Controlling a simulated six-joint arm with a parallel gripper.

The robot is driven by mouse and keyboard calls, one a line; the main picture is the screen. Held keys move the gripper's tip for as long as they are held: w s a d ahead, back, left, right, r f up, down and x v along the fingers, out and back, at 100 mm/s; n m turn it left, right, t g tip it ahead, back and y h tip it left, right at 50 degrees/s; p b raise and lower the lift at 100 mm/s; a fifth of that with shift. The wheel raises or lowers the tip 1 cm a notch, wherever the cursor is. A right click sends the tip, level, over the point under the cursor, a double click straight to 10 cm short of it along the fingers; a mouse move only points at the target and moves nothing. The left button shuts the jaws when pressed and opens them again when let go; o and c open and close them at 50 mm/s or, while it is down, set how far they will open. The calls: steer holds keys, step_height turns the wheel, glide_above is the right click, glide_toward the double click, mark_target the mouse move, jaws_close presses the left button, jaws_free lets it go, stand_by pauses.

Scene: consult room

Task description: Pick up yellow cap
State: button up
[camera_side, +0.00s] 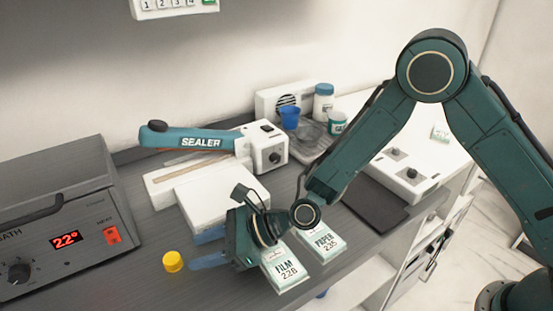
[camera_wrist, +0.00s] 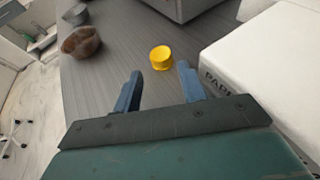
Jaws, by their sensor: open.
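The yellow cap (camera_side: 173,262) stands on the grey bench in the side view, left of my gripper (camera_side: 208,248). It also shows in the wrist view as a yellow cap (camera_wrist: 161,58), ahead of the fingertips and between their lines, nearer the right finger. My gripper (camera_wrist: 158,76) is open and its two blue fingers are apart with nothing between them. The fingers point toward the cap and do not touch it. The gripper is low over the bench.
A water bath (camera_side: 62,222) stands left of the cap. A sealer (camera_side: 205,142) and a white block (camera_side: 215,198) are behind my gripper. Film (camera_side: 284,268) and paper (camera_side: 321,243) boxes lie right of it. The wrist view shows a brown lump (camera_wrist: 81,43) and grey piece (camera_wrist: 76,14) at left.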

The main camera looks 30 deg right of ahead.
mark_target(180, 258)
steer(key=shift+x, duration=2.65)
steer(key=shift+d+f, duration=0.15)
steer(key=c, duration=0.7)
